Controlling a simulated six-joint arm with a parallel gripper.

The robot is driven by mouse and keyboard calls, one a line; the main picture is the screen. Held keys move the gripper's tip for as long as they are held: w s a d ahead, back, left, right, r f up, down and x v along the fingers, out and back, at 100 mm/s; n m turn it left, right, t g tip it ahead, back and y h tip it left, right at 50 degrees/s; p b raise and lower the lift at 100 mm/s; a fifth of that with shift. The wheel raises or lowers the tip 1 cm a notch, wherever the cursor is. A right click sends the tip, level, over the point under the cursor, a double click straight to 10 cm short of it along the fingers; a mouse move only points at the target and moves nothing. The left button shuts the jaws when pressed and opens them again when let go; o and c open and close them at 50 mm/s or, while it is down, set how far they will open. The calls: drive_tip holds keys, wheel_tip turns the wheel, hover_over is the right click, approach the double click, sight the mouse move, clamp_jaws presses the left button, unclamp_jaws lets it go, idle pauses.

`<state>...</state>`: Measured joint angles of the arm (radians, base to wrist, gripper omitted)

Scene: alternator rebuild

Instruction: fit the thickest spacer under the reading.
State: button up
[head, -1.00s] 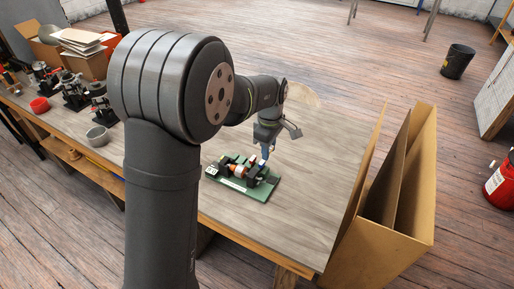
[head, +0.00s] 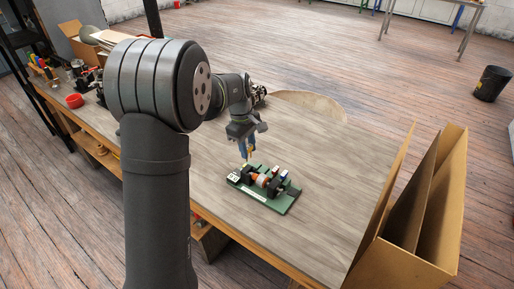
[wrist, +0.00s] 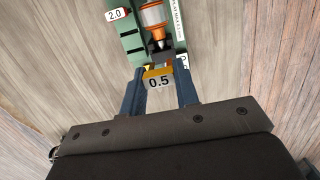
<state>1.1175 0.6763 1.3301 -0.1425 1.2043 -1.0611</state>
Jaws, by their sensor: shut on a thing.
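My gripper (head: 245,155) is over the left end of a green fixture (head: 288,203) on the bench. In the wrist view its two blue fingers (wrist: 160,76) are shut on a yellow-orange spacer tagged 0.5 (wrist: 158,83). The fixture (wrist: 131,48) carries an orange-and-clear cylindrical part (wrist: 152,17) and a dark block (wrist: 161,50). A white 2.0 tag (wrist: 115,15) is at its left edge. A white plate with black characters (head: 234,177) sits at the fixture's near left corner; I cannot read it. Whether the held spacer touches the fixture is unclear.
An open cardboard box (head: 428,222) stands beyond the bench's right end. A red bowl (head: 74,101) and several tools are at the bench's far left. The bench top (head: 335,165) around the fixture is mostly clear.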

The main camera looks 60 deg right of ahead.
drive_tip(key=shift+f, duration=2.25)
drive_tip(key=shift+f, duration=0.25)
drive_tip(key=shift+f, duration=0.8)
drive_tip(key=shift+f, duration=0.35)
drive_tip(key=shift+f, duration=0.15)
drive_tip(key=o, duration=1)
